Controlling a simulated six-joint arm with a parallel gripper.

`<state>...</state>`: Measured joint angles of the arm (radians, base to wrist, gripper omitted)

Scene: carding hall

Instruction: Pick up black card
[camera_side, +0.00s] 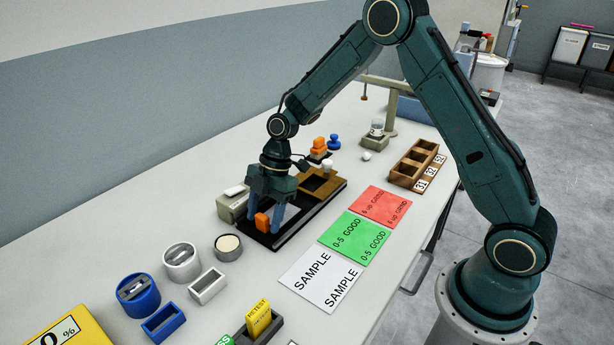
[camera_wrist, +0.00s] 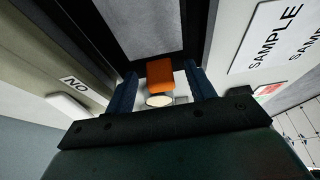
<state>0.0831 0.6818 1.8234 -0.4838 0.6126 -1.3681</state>
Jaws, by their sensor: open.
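A black rectangular frame (camera_side: 298,224) lies flat on the table under my gripper. An orange block (camera_side: 262,222) stands at its near end, and it also shows in the wrist view (camera_wrist: 160,74). In the wrist view a dark grey panel (camera_wrist: 150,25) lies inside the black border. I cannot tell whether the panel or the frame is the black card. My gripper (camera_side: 265,226) points down, open, with its blue fingers on either side of the orange block. In the wrist view there are gaps between the block and both fingers.
A grey box (camera_side: 232,204) stands close on the left of the frame, and a round dish (camera_side: 228,247) is just in front. A white SAMPLE sheet (camera_side: 320,277), green sheet (camera_side: 355,239) and red sheet (camera_side: 382,207) lie to the right. A brown compartment tray (camera_side: 417,166) is behind them.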

